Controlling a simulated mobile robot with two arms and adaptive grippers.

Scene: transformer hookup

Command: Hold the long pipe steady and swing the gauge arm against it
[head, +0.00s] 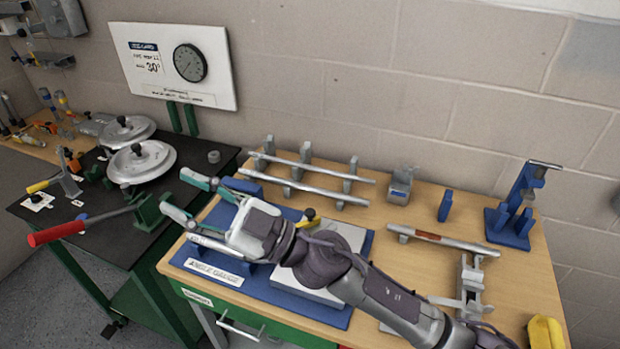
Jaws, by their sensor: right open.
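The angle gauge is a blue board with an "ANGLE GAUGE" label (213,272) and a light grey plate (305,287), at the front left of the wooden table. A yellow and black knob (309,217) shows beside my right wrist; the gauge arm itself is mostly hidden. A short stretch of silver tube (213,246) shows at the board's left part, under my gripper; I cannot tell whether it is the long pipe. My right gripper (178,192) is open, its teal-tipped fingers pointing left over the table's left edge, with nothing visible between them. My left gripper is out of view.
Two long silver pipes (308,162) lie on a grey rack behind. A brown-banded pipe (440,238) lies right, near a blue stand (512,220). A red-handled lever (58,234) juts from the black bench (110,235) on the left. A dial sign (175,63) hangs behind.

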